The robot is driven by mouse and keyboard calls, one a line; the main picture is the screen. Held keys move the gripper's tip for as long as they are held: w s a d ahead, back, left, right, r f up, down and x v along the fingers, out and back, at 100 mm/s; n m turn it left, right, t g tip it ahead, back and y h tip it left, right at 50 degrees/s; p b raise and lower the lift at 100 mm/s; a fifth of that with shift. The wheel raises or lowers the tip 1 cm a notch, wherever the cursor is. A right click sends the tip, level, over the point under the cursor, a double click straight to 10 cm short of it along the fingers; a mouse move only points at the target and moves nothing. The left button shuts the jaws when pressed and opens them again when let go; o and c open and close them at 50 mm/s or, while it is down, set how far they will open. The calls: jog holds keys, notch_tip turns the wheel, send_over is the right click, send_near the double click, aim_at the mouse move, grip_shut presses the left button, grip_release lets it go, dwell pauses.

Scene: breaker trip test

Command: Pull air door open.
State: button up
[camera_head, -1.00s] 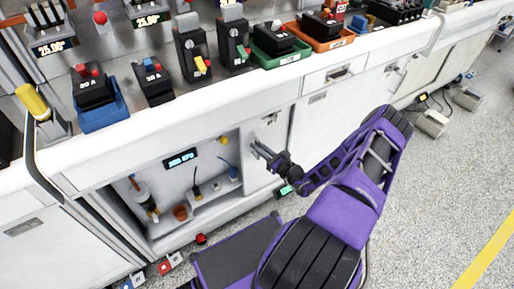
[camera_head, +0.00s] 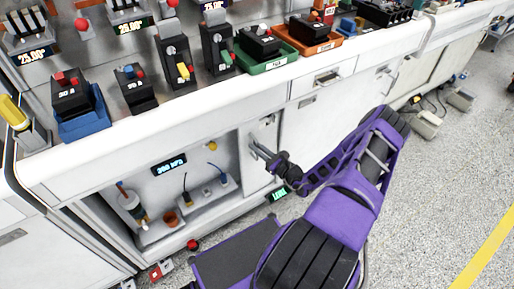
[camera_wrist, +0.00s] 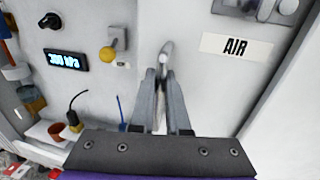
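The air door (camera_head: 262,147) is the white panel at the right of the open cabinet bay in the head view. It stands partly open. In the wrist view the door (camera_wrist: 213,85) carries an "AIR" label (camera_wrist: 237,46). Its metal handle (camera_wrist: 165,53) rises between the fingers of my gripper (camera_wrist: 160,75). The fingers are close together on either side of it and appear shut on it. In the head view my gripper (camera_head: 268,155) is at the door front, with the handle partly hidden.
The bay holds a "300 kPa" display (camera_head: 169,165), a yellow knob (camera_head: 212,146) and an orange cup (camera_head: 170,218). The counter above (camera_head: 150,130) bears breakers and trays. Open floor (camera_head: 440,190) lies to the right.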

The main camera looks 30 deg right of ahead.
jog(key=o, duration=0.4)
jog(key=p+v, duration=0.1)
jog(key=v, duration=1.6)
jog(key=shift+s, duration=0.2)
jog(key=shift+d+r, duration=0.1)
